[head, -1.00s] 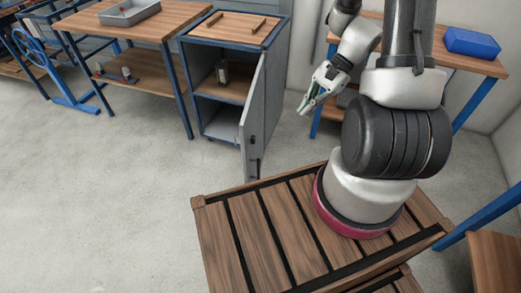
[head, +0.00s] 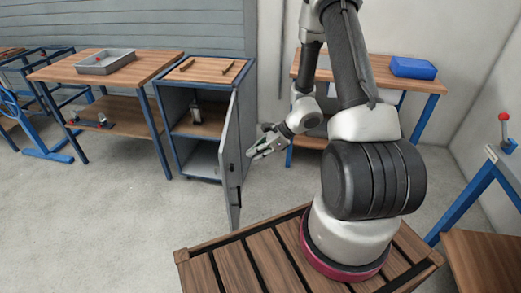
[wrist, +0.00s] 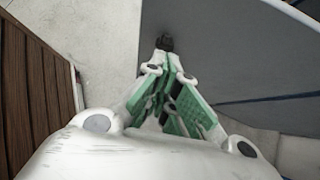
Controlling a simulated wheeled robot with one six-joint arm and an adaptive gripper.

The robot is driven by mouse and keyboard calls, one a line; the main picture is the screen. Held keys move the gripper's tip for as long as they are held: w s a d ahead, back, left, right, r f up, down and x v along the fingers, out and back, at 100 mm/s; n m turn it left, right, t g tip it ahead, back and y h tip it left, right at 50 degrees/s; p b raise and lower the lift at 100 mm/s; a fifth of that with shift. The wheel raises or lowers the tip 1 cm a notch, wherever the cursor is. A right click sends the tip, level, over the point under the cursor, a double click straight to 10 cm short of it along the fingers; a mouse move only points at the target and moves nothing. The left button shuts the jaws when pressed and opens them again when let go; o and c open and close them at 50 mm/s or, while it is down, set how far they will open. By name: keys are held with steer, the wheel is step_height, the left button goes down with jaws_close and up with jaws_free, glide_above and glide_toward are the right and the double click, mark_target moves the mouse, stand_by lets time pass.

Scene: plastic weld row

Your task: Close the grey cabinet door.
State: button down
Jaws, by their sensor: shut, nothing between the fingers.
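The grey cabinet door (head: 230,165) stands wide open, swung out toward me from the right side of the grey, blue-framed cabinet (head: 169,110). My gripper (head: 255,153) is shut and empty, to the right of the door, beside its outer face. In the wrist view my shut fingertips (wrist: 165,62) point at a small dark piece, perhaps the door handle; I cannot tell if they touch it. A large grey panel, seemingly the door (wrist: 240,45), fills the upper right of the wrist view.
A metal canister (head: 196,112) stands on the shelf inside the cabinet. Left is a wooden workbench (head: 150,64) with a grey tray (head: 105,62). Behind my arm is a bench with a blue box (head: 413,68). The floor before the cabinet is clear.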

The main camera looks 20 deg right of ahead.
mark_target(231, 166)
steer(key=w+a+f, duration=0.1)
steer(key=a, duration=0.1)
steer(key=a+f, duration=0.1)
steer(key=w+a+f, duration=0.1)
steer(key=a, duration=0.1)
steer(key=shift+w+a+f, duration=0.1)
steer(key=shift+w+a, duration=0.45)
steer(key=shift+a, duration=0.15)
steer(key=shift+a, duration=0.1)
